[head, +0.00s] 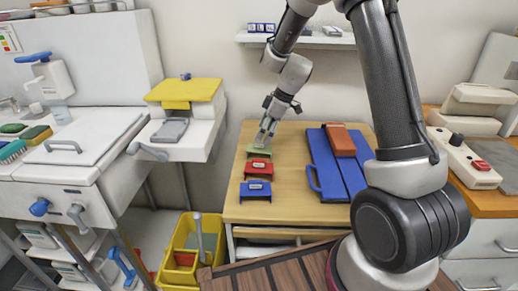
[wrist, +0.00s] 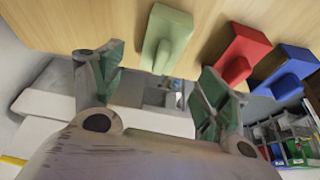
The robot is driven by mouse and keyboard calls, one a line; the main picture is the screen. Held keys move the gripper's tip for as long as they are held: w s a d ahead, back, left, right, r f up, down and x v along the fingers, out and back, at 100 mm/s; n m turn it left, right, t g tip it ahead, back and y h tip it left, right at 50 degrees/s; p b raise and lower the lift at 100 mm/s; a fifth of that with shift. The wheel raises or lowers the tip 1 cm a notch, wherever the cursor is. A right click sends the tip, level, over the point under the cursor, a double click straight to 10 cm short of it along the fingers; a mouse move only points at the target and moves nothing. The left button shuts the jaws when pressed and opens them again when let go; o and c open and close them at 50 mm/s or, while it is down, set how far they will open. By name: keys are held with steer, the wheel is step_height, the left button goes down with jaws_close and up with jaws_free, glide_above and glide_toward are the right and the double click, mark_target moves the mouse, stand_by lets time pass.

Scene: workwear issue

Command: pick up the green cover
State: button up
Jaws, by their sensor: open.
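The green cover (head: 258,153) lies on the wooden table, at the far end of a short row with a red cover (head: 258,168) and a blue cover (head: 256,189). My gripper (head: 266,137) is just above and behind the green cover, pointing down, and partly hides it. In the wrist view the green cover (wrist: 168,32) shows ahead, between the two spread fingers (wrist: 160,68). The fingers are open with nothing held. Whether a finger touches the cover I cannot tell. The red cover (wrist: 236,50) and blue cover (wrist: 286,70) lie to its right there.
A blue folder-like board (head: 335,180) with an orange-brown block (head: 340,140) on it lies on the right of the table (head: 290,211). A shelf (head: 310,40) is on the wall behind. A yellow bin (head: 178,240) stands on the floor at left.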

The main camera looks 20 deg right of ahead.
mark_target(262, 142)
steer(key=x, duration=0.6)
steer(key=shift+d+f, duration=0.15)
steer(key=shift+f, duration=0.2)
steer(key=c, duration=0.8)
